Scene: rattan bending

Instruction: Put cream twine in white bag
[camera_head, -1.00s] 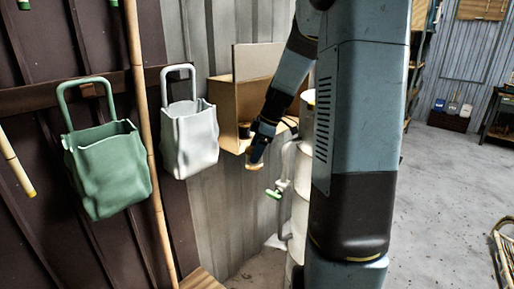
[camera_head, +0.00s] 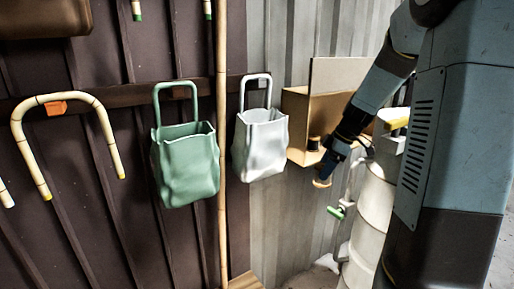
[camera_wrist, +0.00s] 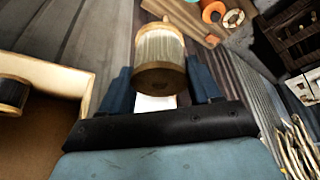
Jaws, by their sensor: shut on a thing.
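The white bag (camera_head: 260,150) hangs by its handle on the wall, upright, with its open top showing. The cream twine (camera_wrist: 160,48) is a spool with wooden ends, held between the fingers of my gripper (camera_wrist: 163,82) in the wrist view. In the head view, my gripper (camera_head: 326,170) is small and low, to the right of the white bag and apart from it, with the spool end at its tip.
A green bag (camera_head: 185,165) hangs left of the white bag, with a bamboo pole (camera_head: 222,120) between them. A cardboard-coloured shelf box (camera_head: 298,110) holding a dark spool (camera_head: 314,143) stands right of the white bag. A white barrel (camera_head: 372,212) stands below right.

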